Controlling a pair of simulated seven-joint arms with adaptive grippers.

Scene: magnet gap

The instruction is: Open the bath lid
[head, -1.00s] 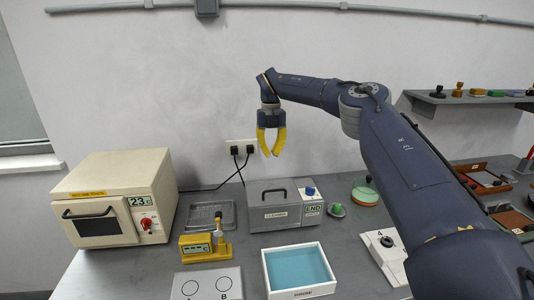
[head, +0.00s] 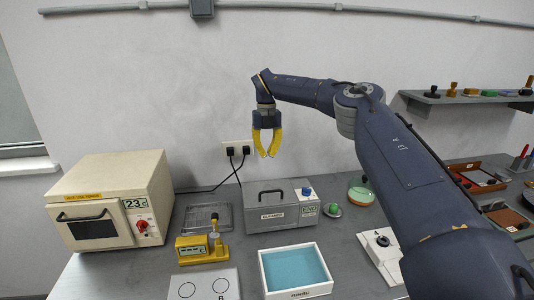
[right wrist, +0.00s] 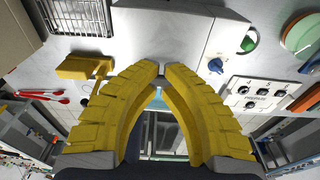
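The bath is the grey cleaner box (head: 284,217) at the back middle of the bench in the head view. Its flat lid (head: 287,189) is down and bears a black arched handle (head: 270,192). A blue knob and a green display reading END are at its right. My right gripper (head: 267,157) hangs in the air above and behind the bath, pointing down, empty, with its yellow fingertips only a little apart. The fingertips also show in the right wrist view (right wrist: 162,70), with a pale surface beyond them. My left gripper is out of view.
An oven (head: 112,202) stands at the left. A wire basket (head: 208,218), a yellow instrument (head: 203,248) and a blue-filled tray (head: 294,272) lie near the bath. A round green-topped dish (head: 361,194) is to its right. A wall shelf (head: 465,103) is at upper right.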

